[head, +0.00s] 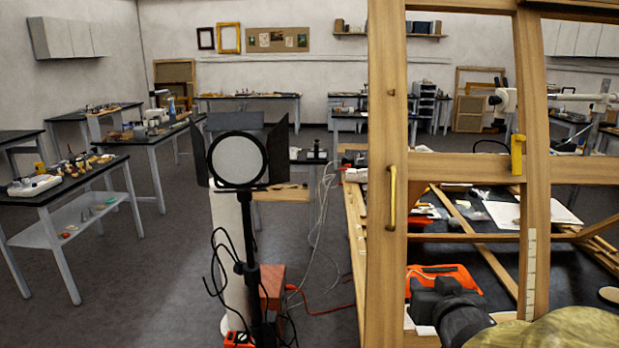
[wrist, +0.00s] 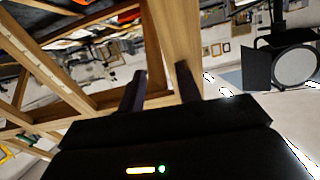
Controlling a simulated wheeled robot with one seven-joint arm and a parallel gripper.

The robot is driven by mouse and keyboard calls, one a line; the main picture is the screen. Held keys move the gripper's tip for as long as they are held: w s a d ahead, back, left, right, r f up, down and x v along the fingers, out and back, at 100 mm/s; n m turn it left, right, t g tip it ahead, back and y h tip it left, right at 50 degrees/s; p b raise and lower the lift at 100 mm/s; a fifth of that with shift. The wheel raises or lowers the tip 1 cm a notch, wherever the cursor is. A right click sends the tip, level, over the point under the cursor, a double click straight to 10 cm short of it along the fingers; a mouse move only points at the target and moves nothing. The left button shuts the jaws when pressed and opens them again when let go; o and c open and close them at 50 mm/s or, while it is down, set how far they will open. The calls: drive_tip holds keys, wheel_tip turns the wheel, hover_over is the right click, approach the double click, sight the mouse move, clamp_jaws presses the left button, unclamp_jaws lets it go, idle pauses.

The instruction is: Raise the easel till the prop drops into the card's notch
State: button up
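The wooden easel frame (head: 386,120) stands close on the right of the head view, its bars also crossing the wrist view (wrist: 178,40). A yellow handle (head: 392,197) is on its left upright and a yellow piece (head: 518,154) is on its crossbar. A pale marked strip (head: 530,270) lies along the right upright; I cannot tell whether it is the card. No notch is clear, and I cannot single out the prop. My gripper (wrist: 160,80) has its two dark fingers apart, with wood beyond them and nothing visibly held. In the head view it is low, near the frame.

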drive_tip(key=s+a+f+g, duration=0.4)
drive_tip(key=s+f+g, duration=0.1)
drive_tip(key=f, duration=0.3)
drive_tip(key=s+a+f+n+g+y, duration=0.1)
drive_tip(key=s+a+f+g, duration=0.3)
drive_tip(key=f, duration=0.5)
drive_tip(key=s+g, duration=0.2)
drive_tip(key=shift+s+f+g, duration=0.15)
drive_tip(key=shift+f+g, duration=0.05)
drive_tip(key=shift+g, duration=0.2)
drive_tip(key=shift+c, duration=0.4)
